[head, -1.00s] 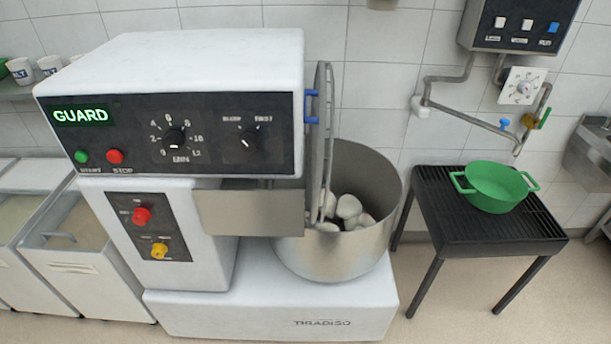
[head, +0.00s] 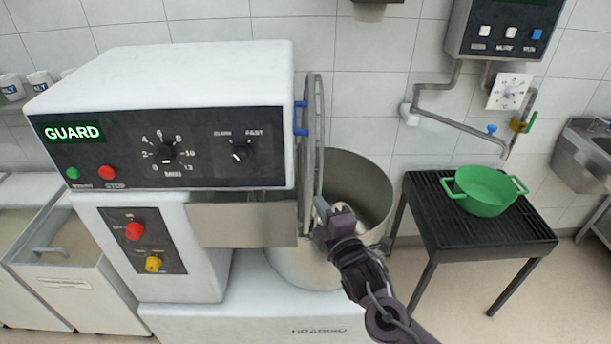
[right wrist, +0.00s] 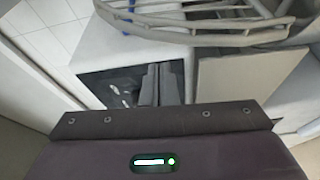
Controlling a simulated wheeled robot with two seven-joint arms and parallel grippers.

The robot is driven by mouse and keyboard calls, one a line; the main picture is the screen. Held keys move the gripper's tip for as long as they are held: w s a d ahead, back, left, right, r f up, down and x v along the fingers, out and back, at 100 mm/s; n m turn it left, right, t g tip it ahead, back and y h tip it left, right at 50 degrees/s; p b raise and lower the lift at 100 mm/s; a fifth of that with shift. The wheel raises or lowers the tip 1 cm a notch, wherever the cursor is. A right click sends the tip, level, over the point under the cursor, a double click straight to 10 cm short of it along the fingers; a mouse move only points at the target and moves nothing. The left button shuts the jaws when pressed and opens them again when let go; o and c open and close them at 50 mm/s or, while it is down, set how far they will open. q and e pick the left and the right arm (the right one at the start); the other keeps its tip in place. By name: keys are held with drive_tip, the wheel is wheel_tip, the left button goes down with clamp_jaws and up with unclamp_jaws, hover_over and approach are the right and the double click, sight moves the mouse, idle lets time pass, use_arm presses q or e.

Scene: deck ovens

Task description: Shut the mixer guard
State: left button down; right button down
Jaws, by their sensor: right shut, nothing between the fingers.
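The mixer (head: 170,75) stands at the left with a green GUARD sign lit on its panel. Its wire guard (head: 316,110) stands upright, seen edge-on, beside the mixer head and above the steel bowl (head: 365,190). A blue handle (head: 300,118) is at the guard's left side. My right gripper (head: 324,215) is shut and empty, in front of the bowl near the guard's lower end; I cannot tell whether it touches. In the right wrist view my shut fingers (right wrist: 161,85) show below the curved guard wires (right wrist: 210,22). My left gripper is out of view.
A black slatted stand (head: 430,205) with a green pot (head: 485,190) is to the right of the bowl. A water pipe (head: 455,122) and control box (head: 505,28) are on the wall behind. White bins (head: 75,290) stand at the left.

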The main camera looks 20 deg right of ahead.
sight(312, 174)
drive_tip(key=shift+w+a+r+p, duration=0.15)
drive_tip(key=shift+w+p, duration=0.3)
drive_tip(key=shift+w, duration=1.2)
drive_tip(key=shift+w+a+r+p, duration=0.15)
drive_tip(key=shift+w+p, duration=0.35)
drive_tip(key=shift+w, duration=1.2)
drive_tip(key=shift+w+r+p, duration=0.15)
drive_tip(key=shift+w+p, duration=0.3)
drive_tip(key=shift+w, duration=1.2)
drive_tip(key=shift+d, duration=0.1)
drive_tip(key=shift+s+d+f+m+b, duration=0.15)
drive_tip(key=shift+d+m+b, duration=0.1)
drive_tip(key=shift+d, duration=0.2)
drive_tip(key=shift+s+d+f+m+b, duration=0.15)
drive_tip(key=shift+d+m+b, duration=0.1)
drive_tip(key=shift+d, duration=0.15)
drive_tip(key=s+d+f+m+t+h+b, duration=0.25)
drive_tip(key=d+f+m+b, duration=0.45)
drive_tip(key=d, duration=0.4)
drive_tip(key=shift+s+d+f+m+h+b, duration=0.4)
drive_tip(key=shift+d+f+m+h+b, duration=0.5)
drive_tip(key=shift+f+m+b, duration=1.25)
drive_tip(key=shift+s+d+f+m+h+b, duration=0.35)
drive_tip(key=shift+d+f+m+h+b, duration=0.5)
drive_tip(key=shift+f+m+b, duration=1.3)
drive_tip(key=shift+s+d+f+m+h+b, duration=0.4)
drive_tip(key=shift+d+f+m+h+b, duration=0.5)
drive_tip(key=shift+f+m+b, duration=1.2)
